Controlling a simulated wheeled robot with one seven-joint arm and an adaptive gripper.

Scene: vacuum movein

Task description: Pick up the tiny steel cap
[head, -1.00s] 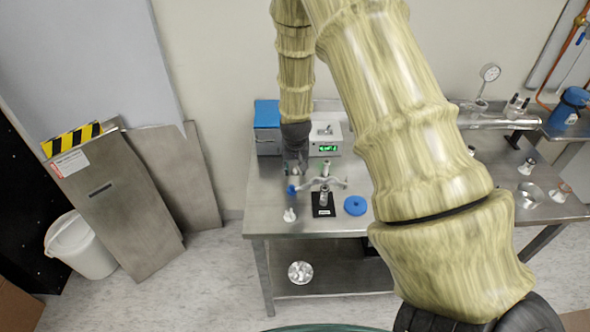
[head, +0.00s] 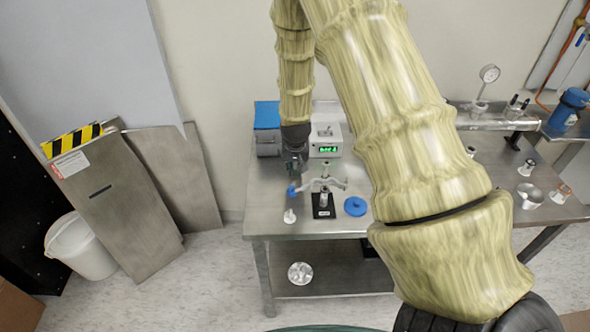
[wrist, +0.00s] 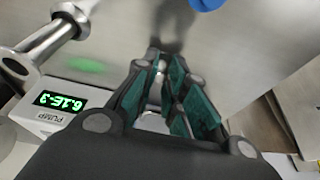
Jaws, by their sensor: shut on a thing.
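My gripper (head: 295,167) is above the steel table's left part, in front of the pump box (head: 326,142). In the wrist view the gripper's (wrist: 167,65) dark fingers with green pads are drawn together on a small, shiny steel piece (wrist: 154,97), seemingly the tiny steel cap. The fingers cover most of it, so its shape is unclear. In the head view the cap cannot be made out. I cannot tell whether it touches the table.
A blue disc (head: 355,206) and a small white piece (head: 289,216) lie near the table's front edge. A blue-lidded box (head: 267,115) is behind.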

